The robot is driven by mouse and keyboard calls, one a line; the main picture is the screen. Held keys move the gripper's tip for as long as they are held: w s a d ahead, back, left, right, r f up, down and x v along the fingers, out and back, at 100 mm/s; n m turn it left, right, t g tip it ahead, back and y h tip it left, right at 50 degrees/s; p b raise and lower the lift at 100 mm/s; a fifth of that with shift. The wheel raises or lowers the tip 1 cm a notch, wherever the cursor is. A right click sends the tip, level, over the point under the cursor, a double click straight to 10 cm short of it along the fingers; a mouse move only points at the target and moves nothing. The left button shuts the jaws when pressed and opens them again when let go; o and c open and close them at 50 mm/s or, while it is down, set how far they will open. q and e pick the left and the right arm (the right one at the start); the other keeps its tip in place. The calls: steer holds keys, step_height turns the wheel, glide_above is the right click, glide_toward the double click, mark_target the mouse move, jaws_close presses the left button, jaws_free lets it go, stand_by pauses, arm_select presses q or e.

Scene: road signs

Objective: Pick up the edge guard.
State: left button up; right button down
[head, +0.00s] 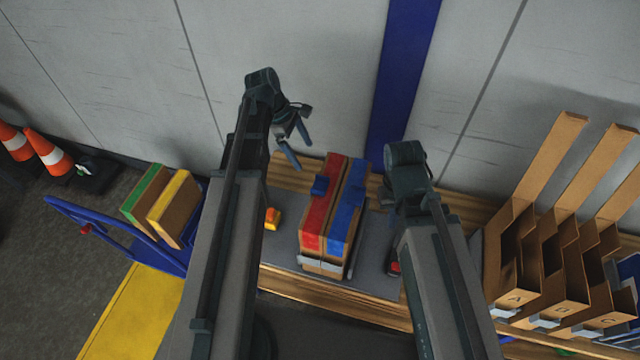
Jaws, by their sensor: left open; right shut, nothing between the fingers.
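No part is clearly marked as the edge guard. A small blue piece (320,185) sits on top of the red-striped carton (326,205), and a small yellow-orange piece (272,218) lies on the grey mat to its left; I cannot tell which is the edge guard. My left gripper (299,150) is open and empty, above and behind the cartons, up and left of the blue piece. My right gripper (386,198) is shut and empty, right of the blue-striped carton (351,205), and partly hidden by my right arm.
The cartons stand on a grey mat (285,250) on a wooden bench (330,293). A small red item (394,267) is partly hidden by my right arm. Lettered cardboard bins (540,285) stand right. A blue cart (110,225) with cartons and traffic cones (50,153) are left.

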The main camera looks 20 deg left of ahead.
arm_select(q)
steer(key=b, duration=0.7)
glide_toward(322, 187)
steer(key=f, duration=0.1)
steer(key=shift+d+f, duration=0.35)
steer(key=shift+d, duration=0.05)
steer(key=shift+f+b, duration=0.1)
steer(key=shift+b, duration=0.25)
steer(key=b+x, duration=0.4)
steer(key=shift+f, duration=0.3)
steer(key=shift+d+f+b, duration=0.15)
steer(key=shift+f+b, duration=0.1)
steer(key=shift+b, duration=0.15)
steer(key=shift+r, duration=0.1)
steer(key=c, duration=1.2)
steer(key=shift+c, duration=0.2)
